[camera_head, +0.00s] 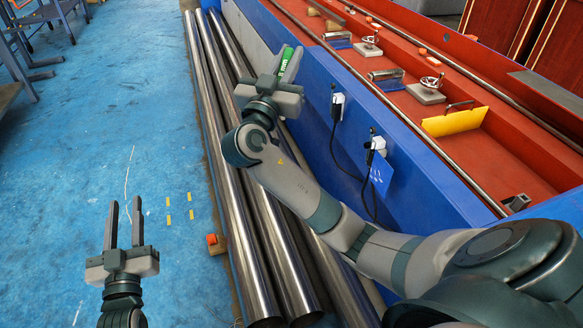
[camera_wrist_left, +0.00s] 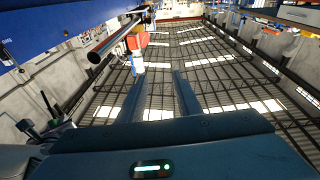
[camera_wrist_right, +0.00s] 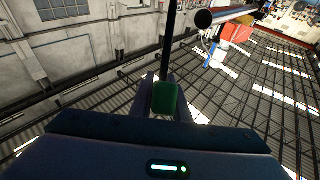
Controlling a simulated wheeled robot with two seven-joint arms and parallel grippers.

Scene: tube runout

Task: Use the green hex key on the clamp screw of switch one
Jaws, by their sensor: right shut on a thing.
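My right gripper (camera_head: 285,67) is shut on the green hex key (camera_head: 289,65), above the steel tubes beside the blue wall. In the right wrist view the key's green handle (camera_wrist_right: 167,98) sits between the fingers, with a dark shaft pointing up and away. Two white switches with black cables are on the blue wall: a far one (camera_head: 338,103) and a near one (camera_head: 376,150). I cannot tell which is switch one. Their clamp screws are too small to make out. My left gripper (camera_head: 125,208) is open and empty over the blue floor, with parted fingers in its wrist view (camera_wrist_left: 160,95).
Long steel tubes (camera_head: 215,120) lie along the blue wall (camera_head: 320,70). A blue tag (camera_head: 381,176) hangs by the near switch. The red trough (camera_head: 470,120) holds a yellow plate (camera_head: 455,122) and several fittings. My right arm crosses above the tubes.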

